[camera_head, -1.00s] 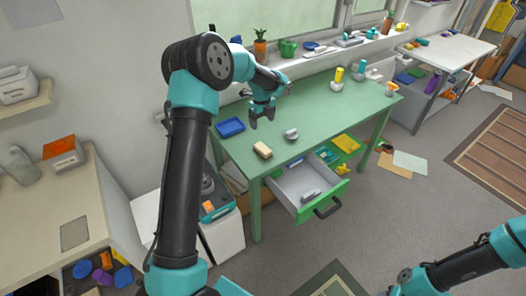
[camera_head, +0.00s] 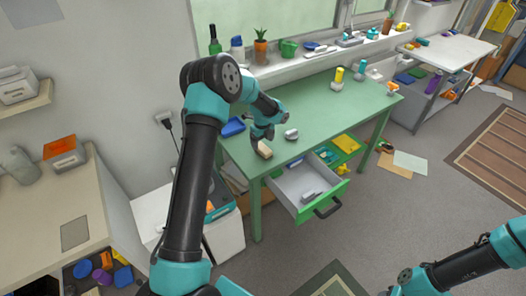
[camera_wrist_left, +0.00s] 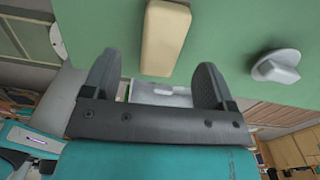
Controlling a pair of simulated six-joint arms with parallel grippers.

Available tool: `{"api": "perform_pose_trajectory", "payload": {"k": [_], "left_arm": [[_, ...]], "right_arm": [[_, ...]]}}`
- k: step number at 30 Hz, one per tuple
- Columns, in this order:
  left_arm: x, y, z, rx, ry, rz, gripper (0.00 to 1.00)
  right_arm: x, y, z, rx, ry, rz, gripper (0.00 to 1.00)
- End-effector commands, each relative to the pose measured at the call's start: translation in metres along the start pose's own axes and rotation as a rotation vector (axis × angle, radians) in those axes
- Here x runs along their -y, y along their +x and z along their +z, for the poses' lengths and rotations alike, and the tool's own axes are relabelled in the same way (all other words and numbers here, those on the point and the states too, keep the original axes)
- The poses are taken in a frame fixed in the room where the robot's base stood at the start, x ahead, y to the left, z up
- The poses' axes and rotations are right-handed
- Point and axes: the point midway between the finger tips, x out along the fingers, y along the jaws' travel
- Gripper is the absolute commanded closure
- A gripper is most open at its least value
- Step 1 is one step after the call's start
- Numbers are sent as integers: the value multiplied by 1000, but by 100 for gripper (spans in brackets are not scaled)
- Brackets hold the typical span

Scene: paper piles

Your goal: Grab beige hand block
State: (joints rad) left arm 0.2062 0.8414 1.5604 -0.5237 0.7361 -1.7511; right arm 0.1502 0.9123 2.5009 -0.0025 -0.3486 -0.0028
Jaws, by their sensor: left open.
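The beige block (camera_head: 264,151) lies on the green table (camera_head: 330,108) near its front left edge. In the left wrist view the beige block (camera_wrist_left: 164,38) lies just beyond the fingertips, roughly in line with the gap between them. My left gripper (camera_head: 262,136) is right at the block in the head view, partly covering it. In the left wrist view the left gripper (camera_wrist_left: 158,75) is open with nothing between its fingers. My right arm shows at the lower right of the head view, but its gripper's fingers cannot be made out.
A grey-white knob-like object (camera_head: 291,134) stands to the right of the block, also in the left wrist view (camera_wrist_left: 277,65). A blue tray (camera_head: 233,127) is partly behind my left arm. An open drawer (camera_head: 300,184) juts out below the table front. The table's middle is clear.

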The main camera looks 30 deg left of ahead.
Motion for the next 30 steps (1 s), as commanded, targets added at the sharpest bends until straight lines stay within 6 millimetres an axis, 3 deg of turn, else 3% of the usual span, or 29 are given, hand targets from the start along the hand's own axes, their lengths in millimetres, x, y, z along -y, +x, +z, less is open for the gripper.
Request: {"api": "perform_pose_trajectory", "payload": {"k": [5, 16, 30], "left_arm": [[0, 4, 0, -1, 0, 1, 21], [2, 48, -1, 0, 0, 0, 21], [2, 52, -1, 0, 0, -2, 21]], "right_arm": [[0, 0, 0, 0, 0, 0, 57], [0, 0, 0, 0, 0, 0, 57], [0, 0, 0, 0, 0, 0, 57]]}}
